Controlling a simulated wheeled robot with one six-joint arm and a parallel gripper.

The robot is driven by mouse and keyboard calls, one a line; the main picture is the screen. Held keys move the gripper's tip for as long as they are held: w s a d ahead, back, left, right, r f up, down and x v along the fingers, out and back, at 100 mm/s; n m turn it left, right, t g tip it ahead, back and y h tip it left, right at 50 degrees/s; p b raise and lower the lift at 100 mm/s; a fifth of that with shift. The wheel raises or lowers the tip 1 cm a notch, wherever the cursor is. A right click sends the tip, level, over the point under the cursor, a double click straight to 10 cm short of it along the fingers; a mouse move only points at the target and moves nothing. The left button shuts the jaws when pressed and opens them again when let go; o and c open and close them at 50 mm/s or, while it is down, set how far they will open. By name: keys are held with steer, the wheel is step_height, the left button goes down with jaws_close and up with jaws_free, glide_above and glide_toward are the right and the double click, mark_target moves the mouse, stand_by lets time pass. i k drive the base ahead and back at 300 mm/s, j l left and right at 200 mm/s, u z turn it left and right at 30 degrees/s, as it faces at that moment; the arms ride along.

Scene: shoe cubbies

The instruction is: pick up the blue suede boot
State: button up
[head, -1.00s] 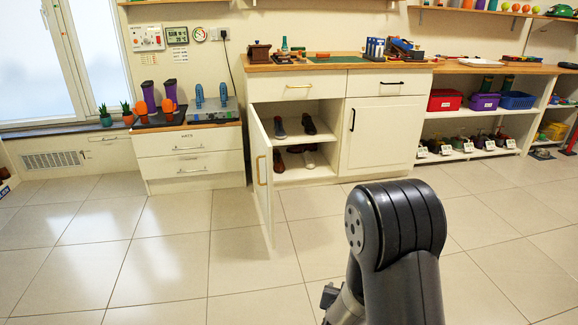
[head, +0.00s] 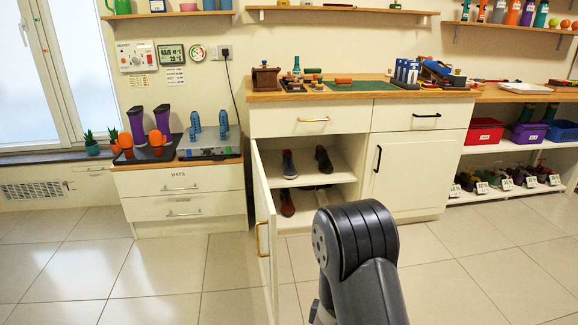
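A dark blue shoe or boot (head: 289,163) stands on the upper shelf inside the open cabinet, left of a dark brown one (head: 323,159). It is too small to tell whether it is suede. Two lighter blue upright shapes, one on the left (head: 195,121) and one on the right (head: 223,124), stand on a grey unit on the drawer chest; I cannot tell whether they are boots. My black arm link fills the lower middle of the head view and covers part of the cabinet's lower shelf. My gripper does not show clearly enough to make out.
The cabinet door (head: 265,235) hangs open toward me, left of the opening. Purple boots (head: 162,122) and orange items stand on the chest (head: 180,190). A brown shoe (head: 287,203) is on the lower shelf. The tiled floor (head: 150,270) in front is clear.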

mark_target(290, 172)
steer(key=i+l+u, duration=0.15)
steer(key=i+l, duration=0.25)
steer(key=i+l+u, duration=0.2)
steer(key=i+l, duration=0.25)
steer(key=i+l+u, duration=0.15)
steer(key=i+l, duration=0.25)
steer(key=l, duration=0.15)
steer(key=i+l+u, duration=0.15)
steer(key=i+l, duration=0.2)
steer(key=l, duration=0.2)
steer(key=i+l+u, duration=0.1)
steer(key=i+u, duration=0.15)
steer(key=i, duration=1.1)
